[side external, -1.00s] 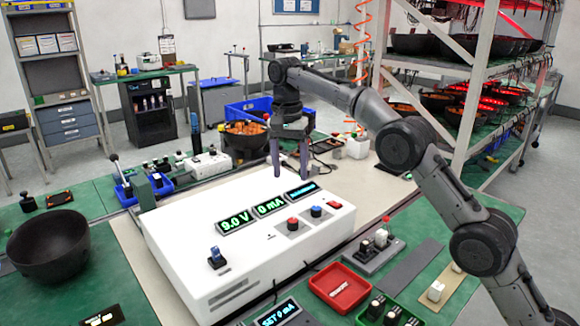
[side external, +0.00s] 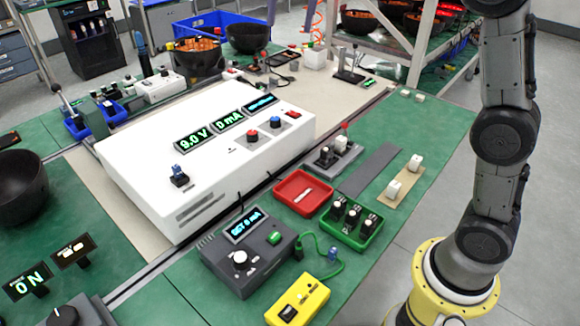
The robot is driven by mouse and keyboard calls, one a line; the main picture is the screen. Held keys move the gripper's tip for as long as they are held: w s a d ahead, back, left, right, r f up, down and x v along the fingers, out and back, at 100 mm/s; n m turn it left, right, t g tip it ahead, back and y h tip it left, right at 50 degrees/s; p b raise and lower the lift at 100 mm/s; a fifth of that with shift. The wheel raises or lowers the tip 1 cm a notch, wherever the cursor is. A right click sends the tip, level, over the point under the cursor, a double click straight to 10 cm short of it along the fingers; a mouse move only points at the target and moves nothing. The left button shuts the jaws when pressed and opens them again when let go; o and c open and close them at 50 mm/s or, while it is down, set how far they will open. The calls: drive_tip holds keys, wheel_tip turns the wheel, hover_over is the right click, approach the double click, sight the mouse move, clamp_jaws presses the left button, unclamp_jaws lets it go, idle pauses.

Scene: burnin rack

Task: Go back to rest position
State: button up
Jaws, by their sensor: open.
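My arm (side external: 504,135) stands nearly upright at the right edge in the side external view, on its yellow base (side external: 455,285). It runs out of the top of the frame, so my gripper is out of view. The white power supply (side external: 210,150) sits on the bench at centre left. Its displays read 9.0 V and 0 mA, and a third blue display is too small to read. No part of my arm is over it.
A red tray (side external: 302,208), a green tray (side external: 345,240) of dark knobs, a grey box (side external: 247,258) with a SET display and a yellow box (side external: 297,300) lie in front. A dark bowl (side external: 20,185) is at far left. The bench right of the white strips is bare.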

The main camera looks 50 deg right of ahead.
drive_tip(key=s+f+n+t, duration=0.1)
drive_tip(key=s+n, duration=0.1)
drive_tip(key=s, duration=0.7)
drive_tip(key=s+f+n+t, duration=0.1)
drive_tip(key=s+f+n, duration=0.1)
drive_tip(key=s, duration=0.8)
drive_tip(key=s+f+n, duration=0.3)
drive_tip(key=f, duration=0.4)
drive_tip(key=s+f+n+t, duration=0.1)
drive_tip(key=s+f+n, duration=0.3)
drive_tip(key=f, duration=0.4)
drive_tip(key=shift+s+d, duration=0.25)
drive_tip(key=shift+d, duration=0.05)
